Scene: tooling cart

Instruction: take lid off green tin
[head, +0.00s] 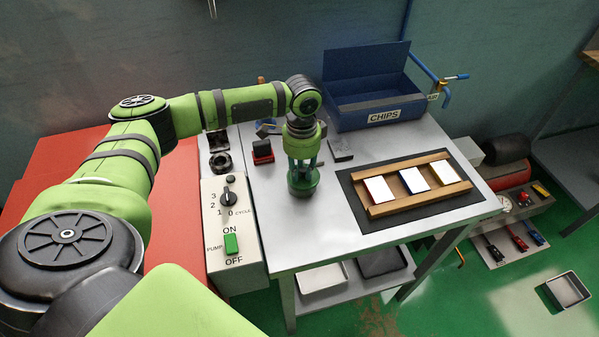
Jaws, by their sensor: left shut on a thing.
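The green tin (304,187) stands on the grey cart top (300,233), left of the middle. My left gripper (303,165) comes down over it from above and is shut at its top, where the lid would be. The fingers and wrist cover the top of the tin, so I cannot see the lid clearly or tell whether it sits apart from the tin. My right gripper is not in view.
A wooden tray (376,209) with three cards lies on a black mat right of the tin. An open blue CHIPS box (378,118) stands behind. A red-and-black block (262,152) and a switch panel (232,207) are left. Cart top is clear in front.

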